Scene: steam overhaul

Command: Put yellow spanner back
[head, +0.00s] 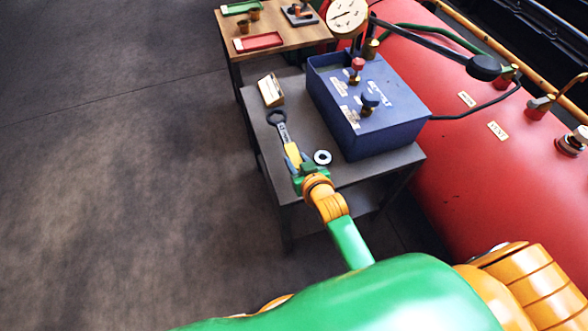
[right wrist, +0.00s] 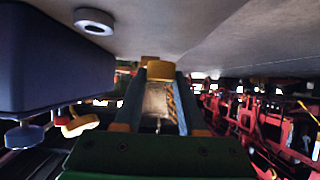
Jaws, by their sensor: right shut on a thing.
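The yellow spanner (head: 291,150) has a yellow grip, a grey shank and a dark ring end. In the head view it lies along the left side of the grey bench top, its ring end pointing away from me. My right gripper (head: 301,166) is at the near end of the spanner, its fingers shut on the yellow grip. In the right wrist view, a yellow piece of the spanner (right wrist: 160,70) shows between the fingertips (right wrist: 158,83). I cannot tell if the spanner touches the bench. My left gripper is not in view.
The grey bench (head: 345,176) carries a blue box (head: 390,110) with red and blue knobs, a pale ring (head: 322,157) and a small labelled wooden block (head: 270,90). A wooden table (head: 275,28) stands behind. A red boiler (head: 450,110) is at right. The left floor is clear.

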